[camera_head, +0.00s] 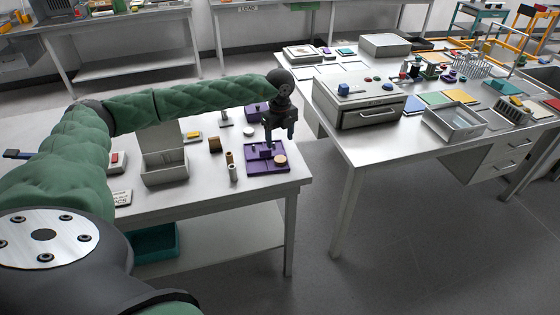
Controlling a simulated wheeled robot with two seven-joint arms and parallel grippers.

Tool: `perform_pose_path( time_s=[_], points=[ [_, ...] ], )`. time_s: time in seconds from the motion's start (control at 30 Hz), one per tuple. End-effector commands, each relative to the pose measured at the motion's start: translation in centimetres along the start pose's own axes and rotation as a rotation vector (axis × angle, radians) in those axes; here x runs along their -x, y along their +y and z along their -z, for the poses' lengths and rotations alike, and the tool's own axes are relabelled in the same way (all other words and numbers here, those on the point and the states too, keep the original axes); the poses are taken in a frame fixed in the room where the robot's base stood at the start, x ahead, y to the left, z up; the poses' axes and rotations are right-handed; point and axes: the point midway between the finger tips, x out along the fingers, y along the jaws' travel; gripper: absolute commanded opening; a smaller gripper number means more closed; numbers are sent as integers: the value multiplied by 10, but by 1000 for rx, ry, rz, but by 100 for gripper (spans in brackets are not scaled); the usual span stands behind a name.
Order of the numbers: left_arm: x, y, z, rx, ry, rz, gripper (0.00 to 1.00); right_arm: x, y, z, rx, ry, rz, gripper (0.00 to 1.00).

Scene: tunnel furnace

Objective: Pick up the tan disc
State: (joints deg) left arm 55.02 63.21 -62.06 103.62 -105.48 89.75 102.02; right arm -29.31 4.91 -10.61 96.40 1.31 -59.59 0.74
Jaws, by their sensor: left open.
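The tan disc (280,159) is a small round piece at the right side of a purple tray (268,170) near the right end of the left white table. My left gripper (279,139) reaches in from the left on a green-sleeved arm and points down just above the back of the tray. Its fingers are apart and hold nothing that I can see. The disc is just below and beside the fingertips, apart from them as far as I can tell. A purple block also sits in the tray. My right gripper does not show.
A second white table (352,146) with a furnace box (362,108) stands to the right across a gap.

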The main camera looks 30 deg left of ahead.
Motion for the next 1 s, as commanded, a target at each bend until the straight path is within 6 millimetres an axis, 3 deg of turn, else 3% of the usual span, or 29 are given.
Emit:
perform_pose_path(
  time_s=[0.1, 0.3, 0.77, 1.0],
  points=[
    [0, 0, 0, 139, 0, 1, 64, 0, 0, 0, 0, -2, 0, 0],
    [-1, 0, 0, 244, 0, 0, 64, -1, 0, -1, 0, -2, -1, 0],
    [-31, 1, 1, 246, 1, 0, 64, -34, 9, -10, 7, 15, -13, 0],
    [-48, 2, 1, 246, 1, 0, 64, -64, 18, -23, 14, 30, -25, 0]
  ],
)
